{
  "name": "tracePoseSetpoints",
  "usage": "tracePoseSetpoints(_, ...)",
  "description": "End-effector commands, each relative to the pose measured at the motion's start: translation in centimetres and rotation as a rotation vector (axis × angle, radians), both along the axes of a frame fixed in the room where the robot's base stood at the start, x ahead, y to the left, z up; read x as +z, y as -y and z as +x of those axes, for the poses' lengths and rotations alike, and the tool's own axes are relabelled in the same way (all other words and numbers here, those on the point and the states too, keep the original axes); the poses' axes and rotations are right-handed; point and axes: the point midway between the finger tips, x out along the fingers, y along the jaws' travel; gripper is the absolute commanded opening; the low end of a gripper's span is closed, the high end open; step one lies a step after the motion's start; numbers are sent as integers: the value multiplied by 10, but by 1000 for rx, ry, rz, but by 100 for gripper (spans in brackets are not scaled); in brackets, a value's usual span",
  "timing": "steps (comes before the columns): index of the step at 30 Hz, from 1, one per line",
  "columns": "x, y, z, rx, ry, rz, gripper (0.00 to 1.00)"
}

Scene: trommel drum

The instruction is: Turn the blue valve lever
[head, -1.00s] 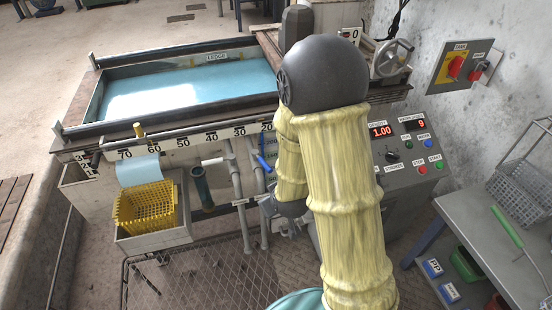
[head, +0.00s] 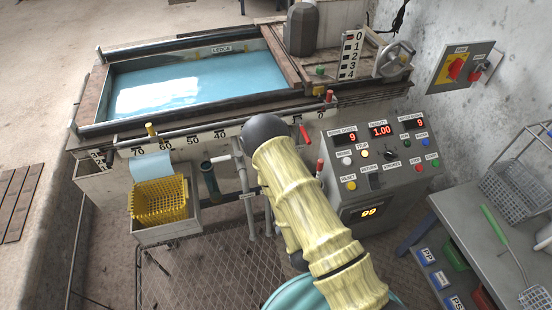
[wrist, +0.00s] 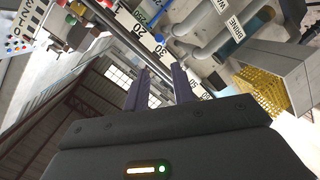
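The blue valve lever is hidden behind my yellow-sleeved arm in the head view. A small blue part (wrist: 163,5), probably this lever, shows at the top edge of the wrist view, close to the grey pipes. My gripper (wrist: 158,78) shows in the wrist view with its two dark fingers apart and nothing between them. The fingertips point toward the numbered scale strip, with the blue part beyond and above them. They are apart from it. In the head view my gripper is hidden behind the arm.
A white-handled lever (head: 220,158) sits left of my arm and a red lever (head: 305,135) right of it. A yellow basket (head: 160,202) stands at lower left. The control panel (head: 385,160) stands at right. Grey pipes (head: 242,180) run down beside my arm.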

Motion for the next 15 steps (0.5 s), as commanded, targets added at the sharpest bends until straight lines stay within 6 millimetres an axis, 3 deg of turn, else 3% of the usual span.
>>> tracePoseSetpoints(15, -5, 0, 7, -5, 3, 2, 25)
